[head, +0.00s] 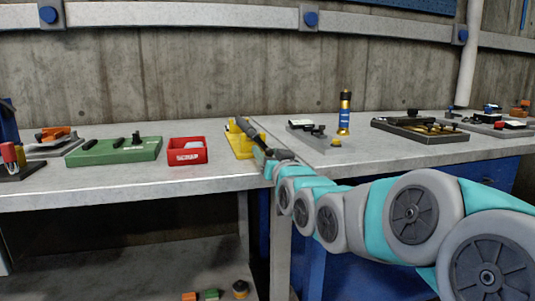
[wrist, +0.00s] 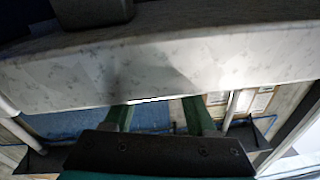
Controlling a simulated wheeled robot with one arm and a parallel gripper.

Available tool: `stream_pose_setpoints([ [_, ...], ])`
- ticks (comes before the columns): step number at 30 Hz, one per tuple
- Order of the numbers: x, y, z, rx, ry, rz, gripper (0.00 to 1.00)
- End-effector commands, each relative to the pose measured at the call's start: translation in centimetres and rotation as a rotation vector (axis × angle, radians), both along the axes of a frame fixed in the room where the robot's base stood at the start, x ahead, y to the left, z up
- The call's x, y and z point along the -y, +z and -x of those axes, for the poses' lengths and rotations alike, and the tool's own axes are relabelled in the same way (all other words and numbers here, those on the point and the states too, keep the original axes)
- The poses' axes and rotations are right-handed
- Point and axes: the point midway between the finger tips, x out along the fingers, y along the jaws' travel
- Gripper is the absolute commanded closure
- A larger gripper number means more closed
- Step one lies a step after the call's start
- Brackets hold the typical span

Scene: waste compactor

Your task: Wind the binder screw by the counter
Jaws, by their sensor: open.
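No part can be surely picked out as the binder screw. A grey plate (head: 325,139) right of centre carries a small box with a pale face (head: 300,124), possibly the counter, and small dark parts. A black board (head: 420,131) farther right bears a long dark bar and brass-coloured parts. My arm reaches to the bench's front edge beside a yellow fixture (head: 238,142); dark parts overlap there, so my gripper's outline is unclear in the head view. In the wrist view my gripper (wrist: 155,103) has two green fingers apart with nothing seen between them, below a pale slab-like edge.
The grey bench (head: 90,184) runs across the view. A green board (head: 115,151), a red scrap bin (head: 187,151) and a blue-and-gold bottle (head: 344,113) stand on it. More fixtures sit at both ends.

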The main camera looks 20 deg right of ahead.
Motion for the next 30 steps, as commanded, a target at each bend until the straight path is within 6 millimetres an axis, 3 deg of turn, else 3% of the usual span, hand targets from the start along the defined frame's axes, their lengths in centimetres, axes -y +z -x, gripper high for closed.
stream_pose_setpoints([
  [5,0.1,-0.2,0.8,-0.001,-0.001,-0.001,0.43],
  [18,0.4,-0.5,6.4,0.001,-0.001,0.0,0.43],
  [30,0.4,-0.5,7.8,0.001,0.001,0.0,0.43],
])
